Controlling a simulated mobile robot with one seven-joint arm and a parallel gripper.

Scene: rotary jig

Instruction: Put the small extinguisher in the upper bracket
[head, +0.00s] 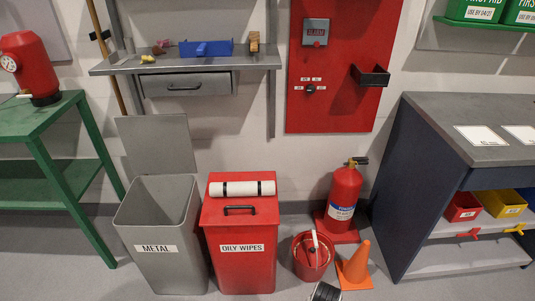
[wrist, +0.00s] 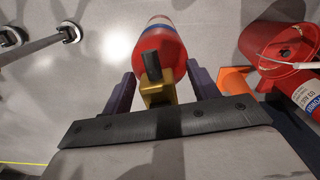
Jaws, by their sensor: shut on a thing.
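My gripper (wrist: 160,74) is in the wrist view, its two purple fingers shut on the small extinguisher (wrist: 160,44). The extinguisher has a red body with a white and blue label band, a brass valve and a black top. The valve end lies between the fingers, and the body extends toward the top of the picture. A black open-topped bracket (head: 370,76) is fixed to the right side of the red wall board (head: 335,110) and looks empty. No second bracket shows.
A larger extinguisher (head: 345,192) stands on the floor below the board. A red bucket (head: 311,258) and orange cone (head: 356,266) stand before it. Red (head: 240,270) and grey (head: 170,272) bins are left, a workbench (head: 455,130) right. A shelf (head: 190,63) hangs upper left.

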